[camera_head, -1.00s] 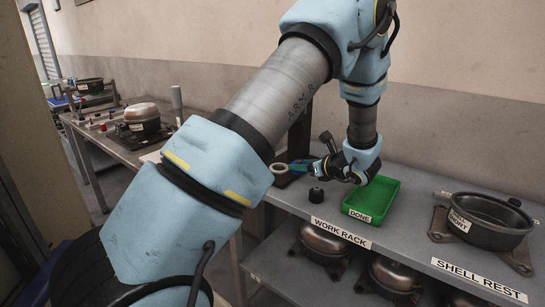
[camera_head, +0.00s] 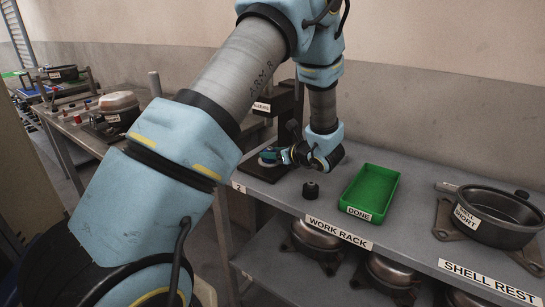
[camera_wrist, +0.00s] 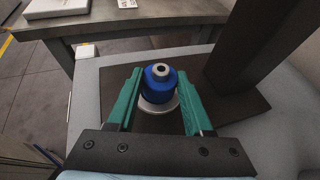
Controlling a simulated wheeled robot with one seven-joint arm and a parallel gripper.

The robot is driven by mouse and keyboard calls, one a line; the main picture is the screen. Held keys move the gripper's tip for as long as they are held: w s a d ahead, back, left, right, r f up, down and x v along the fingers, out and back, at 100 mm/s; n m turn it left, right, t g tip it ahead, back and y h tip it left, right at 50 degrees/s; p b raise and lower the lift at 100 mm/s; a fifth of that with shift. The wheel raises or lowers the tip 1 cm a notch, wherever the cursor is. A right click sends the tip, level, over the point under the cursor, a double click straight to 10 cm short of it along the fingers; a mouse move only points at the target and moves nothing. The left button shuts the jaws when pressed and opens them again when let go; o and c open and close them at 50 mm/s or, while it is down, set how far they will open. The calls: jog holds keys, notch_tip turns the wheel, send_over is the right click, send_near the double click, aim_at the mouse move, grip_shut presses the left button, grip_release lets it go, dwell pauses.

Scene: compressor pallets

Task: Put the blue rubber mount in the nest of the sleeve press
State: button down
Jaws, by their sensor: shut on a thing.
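The blue rubber mount (camera_wrist: 157,88) stands upright between the green fingers of my gripper (camera_wrist: 162,72) in the wrist view, and the gripper is shut on it. The mount has a metal sleeve end with a hole on top. A pale round nest (camera_wrist: 160,108) shows just under and around the mount's lower edge; I cannot tell whether they touch. In the head view my gripper (camera_head: 271,155) is low over the base of the dark sleeve press (camera_head: 283,103). The mount is mostly hidden there by the fingers.
The press column (camera_wrist: 238,45) rises close to the right finger. A green DONE tray (camera_head: 383,172) and a black shell (camera_head: 500,228) lie to the right. Another table is at the left.

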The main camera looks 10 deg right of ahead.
jog(key=shift+w+a+f, duration=0.1)
jog(key=shift+a+f, duration=0.05)
jog(key=shift+f, duration=0.15)
jog(key=shift+f, duration=0.1)
jog(key=shift+c, duration=1.5)
grip_release()
